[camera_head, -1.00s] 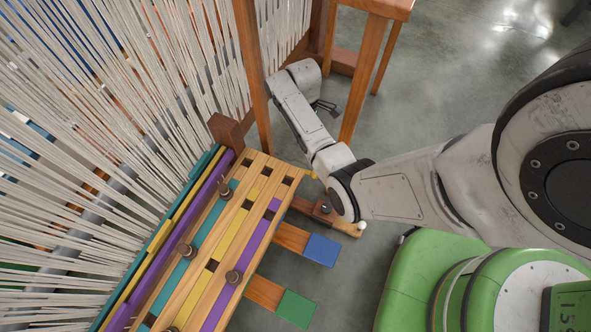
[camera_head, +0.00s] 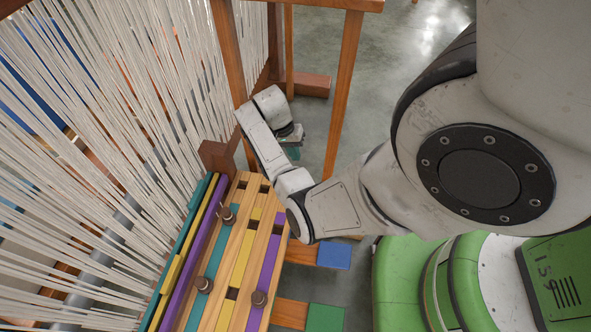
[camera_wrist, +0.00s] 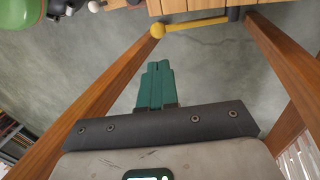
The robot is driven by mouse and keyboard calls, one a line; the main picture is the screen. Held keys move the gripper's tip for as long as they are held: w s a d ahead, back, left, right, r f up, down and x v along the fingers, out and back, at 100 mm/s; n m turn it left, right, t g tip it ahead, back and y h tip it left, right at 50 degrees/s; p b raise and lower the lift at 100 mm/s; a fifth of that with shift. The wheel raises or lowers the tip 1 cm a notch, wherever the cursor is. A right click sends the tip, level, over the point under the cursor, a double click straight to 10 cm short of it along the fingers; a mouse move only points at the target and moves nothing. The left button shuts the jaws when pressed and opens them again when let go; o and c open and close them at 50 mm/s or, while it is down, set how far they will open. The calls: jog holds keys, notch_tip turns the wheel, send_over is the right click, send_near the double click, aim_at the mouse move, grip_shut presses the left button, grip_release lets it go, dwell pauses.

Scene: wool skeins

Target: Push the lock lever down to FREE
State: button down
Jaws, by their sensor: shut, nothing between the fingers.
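The lock lever, a yellow bar with a round yellow knob (camera_wrist: 190,25), shows at the top of the wrist view, joined to a dark pivot at the edge of a wooden board. In the head view I cannot make it out; my arm covers that end of the board. My gripper (camera_wrist: 155,88) has green fingers shut together with nothing between them. In the wrist view the fingers point toward the lever, with bare floor showing between, and are apart from it. In the head view the gripper (camera_head: 292,150) hangs past the board's far end, partly hidden by my wrist.
Wooden posts (camera_wrist: 110,85) stand on both sides of the gripper in the wrist view. White warp threads (camera_head: 100,120) fill the left of the head view. The board (camera_head: 245,205) carries coloured strips and brown pegs. Blue (camera_head: 333,255) and green (camera_head: 325,318) pedals lie to its right.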

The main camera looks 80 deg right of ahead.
jog(key=b+x, duration=0.6)
jog(key=x, duration=0.7)
jog(key=shift+f+b, duration=0.15)
jog(key=shift+b, duration=0.15)
jog(key=shift+s+a+f+t+p, duration=0.1)
jog(key=shift+s+f+t+p, duration=0.3)
jog(key=shift+p, duration=0.15)
jog(key=shift+x, duration=1.15)
jog(key=shift+s, duration=0.15)
jog(key=shift+r, duration=0.1)
jog(key=s+p+v, duration=0.2)
jog(key=p+v, duration=0.7)
jog(key=v, duration=0.4)
jog(key=shift+a+r+p, duration=0.15)
jog(key=shift+r+p, duration=0.15)
jog(key=shift+r, duration=0.25)
